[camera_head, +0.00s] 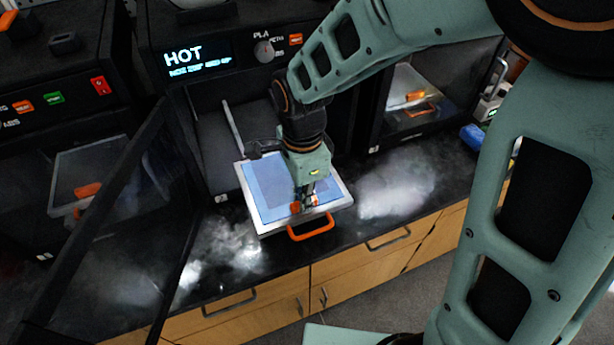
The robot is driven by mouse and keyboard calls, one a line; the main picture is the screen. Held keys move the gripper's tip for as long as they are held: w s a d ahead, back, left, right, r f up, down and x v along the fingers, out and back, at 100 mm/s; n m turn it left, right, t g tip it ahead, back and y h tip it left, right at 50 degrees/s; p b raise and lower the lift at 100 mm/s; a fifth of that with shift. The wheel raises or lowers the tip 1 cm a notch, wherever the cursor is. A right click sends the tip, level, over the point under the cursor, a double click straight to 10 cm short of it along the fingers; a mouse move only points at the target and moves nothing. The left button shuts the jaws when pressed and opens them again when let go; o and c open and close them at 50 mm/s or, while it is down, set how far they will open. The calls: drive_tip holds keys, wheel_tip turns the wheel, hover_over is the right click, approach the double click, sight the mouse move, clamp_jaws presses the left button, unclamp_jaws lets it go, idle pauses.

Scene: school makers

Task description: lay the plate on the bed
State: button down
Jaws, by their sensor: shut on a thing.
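The plate (268,183) is a thin blue sheet with an orange piece at its front edge. It lies over the bed (342,204), a silver tray with an orange front handle that sticks out of the middle machine. The plate looks roughly lined up within the bed's silver border. I cannot tell whether it rests flat or is a little above. My gripper (304,204) points down over the front of the plate and is shut on its orange piece. The gripper and wrist hide part of the plate's right side.
The middle machine shows HOT on its display (196,59). Its dark door (128,190) stands open at the left. Similar machines flank it. White vapour (398,183) spreads over the black counter. A blue object (473,136) lies at the right.

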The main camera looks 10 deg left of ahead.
drive_tip(key=c, duration=2)
unclamp_jaws()
drive_tip(key=shift+o, duration=0.2)
wheel_tip(320, 180, up, 12)
drive_tip(key=p, duration=0.1)
drive_tip(key=shift+r, duration=0.25)
